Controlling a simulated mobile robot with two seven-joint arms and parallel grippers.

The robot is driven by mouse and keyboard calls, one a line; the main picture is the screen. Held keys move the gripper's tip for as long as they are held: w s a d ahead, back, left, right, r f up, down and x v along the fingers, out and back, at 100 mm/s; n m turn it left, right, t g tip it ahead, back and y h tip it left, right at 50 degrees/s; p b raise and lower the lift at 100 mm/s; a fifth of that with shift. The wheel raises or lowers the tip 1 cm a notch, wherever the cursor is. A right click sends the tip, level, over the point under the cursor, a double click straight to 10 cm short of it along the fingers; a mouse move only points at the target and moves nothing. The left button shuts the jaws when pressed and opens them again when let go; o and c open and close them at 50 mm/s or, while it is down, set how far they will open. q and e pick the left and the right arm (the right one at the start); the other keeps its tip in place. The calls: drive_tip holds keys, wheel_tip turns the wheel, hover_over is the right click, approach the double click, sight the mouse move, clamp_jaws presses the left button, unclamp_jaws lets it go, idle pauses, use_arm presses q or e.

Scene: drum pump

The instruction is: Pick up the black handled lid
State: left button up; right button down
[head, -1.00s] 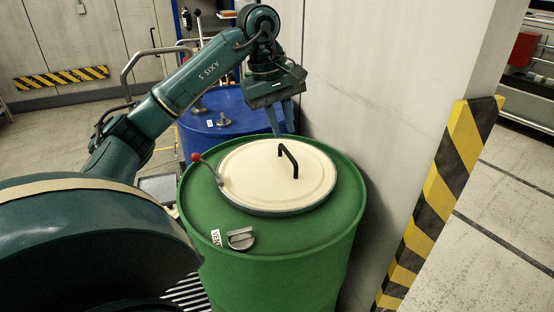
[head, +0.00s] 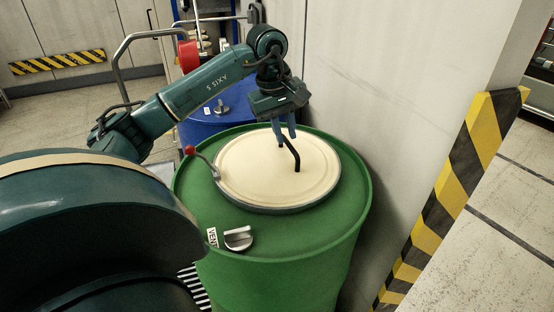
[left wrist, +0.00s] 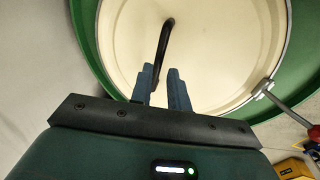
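The cream round lid (head: 245,172) with a black bar handle (head: 295,158) sits on the green drum (head: 290,255). The lid also fills the upper part of the left wrist view (left wrist: 215,50), with the black handle (left wrist: 165,38) near its middle. My left gripper (head: 284,134) is just above the handle's far end, fingers pointing down. In the left wrist view its two blue fingers (left wrist: 162,80) are apart, and the handle's near end shows by the left finger. The fingers hide part of the handle. I cannot tell whether they touch it. My right gripper is not in view.
A red-knobbed lever (head: 190,151) stands at the lid's left edge. A grey vent cap (head: 238,238) is on the drum's front.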

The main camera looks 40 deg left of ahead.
sight(288, 142)
use_arm(q)
drive_tip(key=f, duration=0.2)
drive_tip(key=w+f, duration=0.1)
drive_tip(key=f, duration=0.1)
drive_tip(key=shift+w+d+f, duration=0.1)
drive_tip(key=shift+f, duration=0.2)
clamp_jaws()
drive_tip(key=shift+r, duration=0.1)
